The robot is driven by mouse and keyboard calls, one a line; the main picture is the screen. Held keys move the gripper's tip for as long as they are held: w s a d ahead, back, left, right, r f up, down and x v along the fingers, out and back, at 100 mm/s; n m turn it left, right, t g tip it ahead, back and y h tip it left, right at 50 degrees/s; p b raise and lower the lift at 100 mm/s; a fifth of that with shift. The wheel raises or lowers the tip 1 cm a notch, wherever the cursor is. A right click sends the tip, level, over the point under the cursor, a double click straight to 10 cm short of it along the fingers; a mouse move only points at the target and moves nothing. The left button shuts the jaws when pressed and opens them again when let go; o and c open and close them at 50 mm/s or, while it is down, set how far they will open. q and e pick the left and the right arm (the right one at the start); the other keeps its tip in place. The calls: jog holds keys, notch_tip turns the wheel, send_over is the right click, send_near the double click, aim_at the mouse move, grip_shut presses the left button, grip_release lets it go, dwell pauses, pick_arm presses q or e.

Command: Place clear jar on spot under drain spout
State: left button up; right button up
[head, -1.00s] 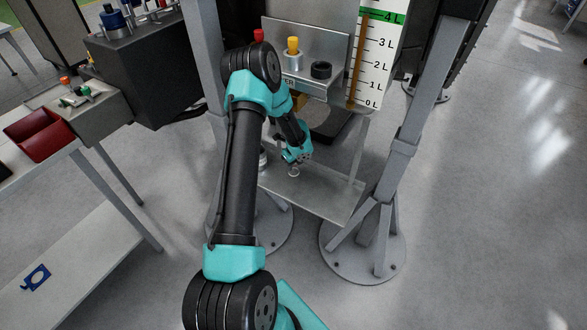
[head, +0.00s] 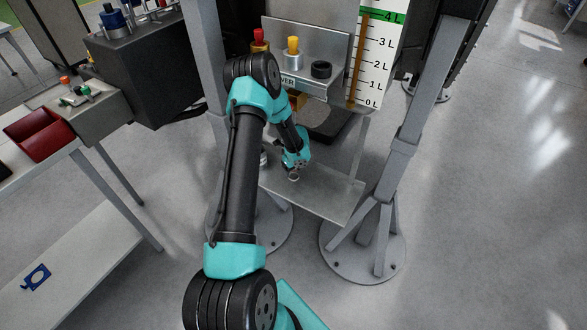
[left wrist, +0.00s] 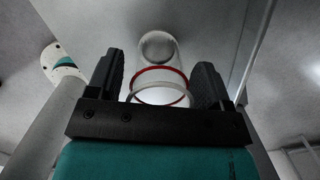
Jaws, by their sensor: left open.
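The clear jar (left wrist: 156,75), with a red ring, shows in the left wrist view between and beyond my fingers. In the head view it is mostly hidden; a small glassy rim (head: 293,177) shows by my gripper. My left gripper (left wrist: 156,80) is open around or just above the jar; contact cannot be told. In the head view the left gripper (head: 294,171) is over the grey metal shelf (head: 325,193). A brass-coloured part (head: 297,99), perhaps the drain spout, shows under the panel, partly behind my arm.
A dark flat pad (head: 332,124) lies behind the shelf. A panel (head: 322,82) carries red, yellow and black knobs. A litre scale (head: 375,60) stands at the right. Grey stand legs (head: 402,150) flank the shelf. A bench with a red bin (head: 38,137) is at left.

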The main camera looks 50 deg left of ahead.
pick_arm(q)
jog(key=shift+r, duration=0.1)
notch_tip(320, 180, up, 8)
jog(key=shift+d+f, duration=0.2)
jog(key=shift+d, duration=0.25)
dwell(0.5)
jog(key=d+f+n+h, duration=0.1)
jog(key=d, duration=0.3)
jog(key=s+d+f+n+h, duration=0.1)
jog(key=d+n, duration=0.1)
jog(key=d, duration=0.2)
jog(key=d+f+n+h, duration=0.1)
jog(key=d+f, duration=0.1)
jog(key=d, duration=0.2)
jog(key=shift+s+d, duration=0.35)
jog(key=s+d+f+n+h, duration=0.1)
jog(key=s+d+n, duration=0.6)
jog(key=d, duration=0.4)
jog(key=s+d+f+n+h, duration=0.1)
jog(key=s+d+n, duration=0.6)
jog(key=d+n, duration=0.2)
jog(key=shift+d+n+t, duration=0.3)
jog(key=shift+d, duration=0.8)
